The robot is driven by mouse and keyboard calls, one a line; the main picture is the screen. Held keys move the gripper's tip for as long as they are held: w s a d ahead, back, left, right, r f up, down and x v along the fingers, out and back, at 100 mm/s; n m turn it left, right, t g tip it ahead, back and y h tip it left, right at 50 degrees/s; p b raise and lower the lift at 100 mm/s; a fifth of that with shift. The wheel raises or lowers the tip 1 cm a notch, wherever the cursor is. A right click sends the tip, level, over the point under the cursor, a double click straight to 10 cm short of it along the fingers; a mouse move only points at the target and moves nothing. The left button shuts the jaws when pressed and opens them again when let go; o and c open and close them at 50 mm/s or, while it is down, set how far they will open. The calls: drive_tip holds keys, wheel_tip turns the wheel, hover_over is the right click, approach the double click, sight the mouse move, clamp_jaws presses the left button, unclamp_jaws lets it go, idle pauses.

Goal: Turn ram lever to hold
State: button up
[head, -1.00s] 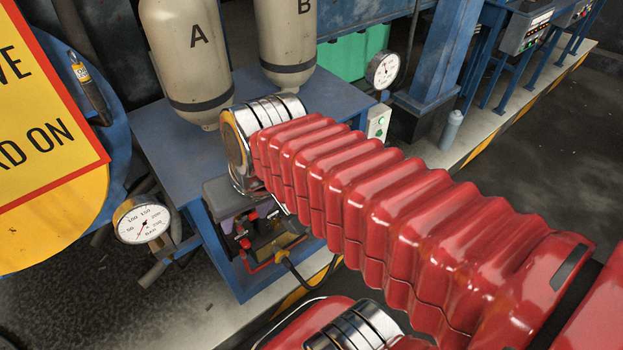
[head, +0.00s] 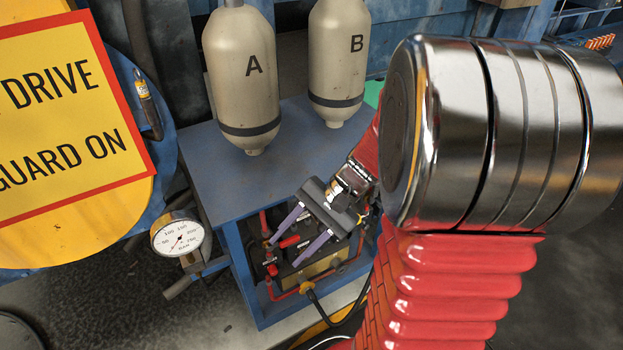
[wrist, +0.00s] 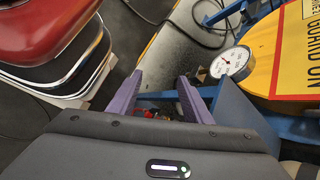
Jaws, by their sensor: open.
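A valve block (head: 318,266) with several red-handled levers sits on the lower shelf of the blue bench in the head view. One red handle (head: 290,241) shows between my fingers, and another red part (head: 271,268) is just left of them. I cannot tell which one is the ram lever; no label is readable. My gripper (head: 285,252) is open, with two purple fingers pointing down-left over the block. Whether the fingers touch anything is unclear. In the wrist view my gripper (wrist: 160,78) is open and small red parts (wrist: 148,115) show low between the fingers, mostly hidden by the gripper body.
Tanks A (head: 243,80) and B (head: 337,65) stand above the blue bench (head: 205,165). A pressure gauge (head: 179,238) stands left of the bench, below a yellow guard sign (head: 60,100). My red arm hides the right side.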

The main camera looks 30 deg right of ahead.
drive_tip(key=d+f+m+t+h, duration=0.1)
drive_tip(key=d+f+m+t, duration=0.4)
drive_tip(key=d, duration=0.4)
drive_tip(key=d+f+m+t+h, duration=0.2)
drive_tip(key=d+f+m+t, duration=0.3)
drive_tip(key=d+f+m, duration=0.2)
drive_tip(key=s+d+f+m+t+h, duration=0.1)
drive_tip(key=d+f+m+t, duration=0.5)
drive_tip(key=d+m, duration=0.4)
drive_tip(key=d, duration=0.2)
drive_tip(key=shift+d+f, duration=0.15)
drive_tip(key=shift+d, duration=0.15)
drive_tip(key=shift+a, duration=0.1)
drive_tip(key=x, duration=1.3)
drive_tip(key=shift+w, duration=0.35)
drive_tip(key=shift+c, duration=0.7)
clamp_jaws()
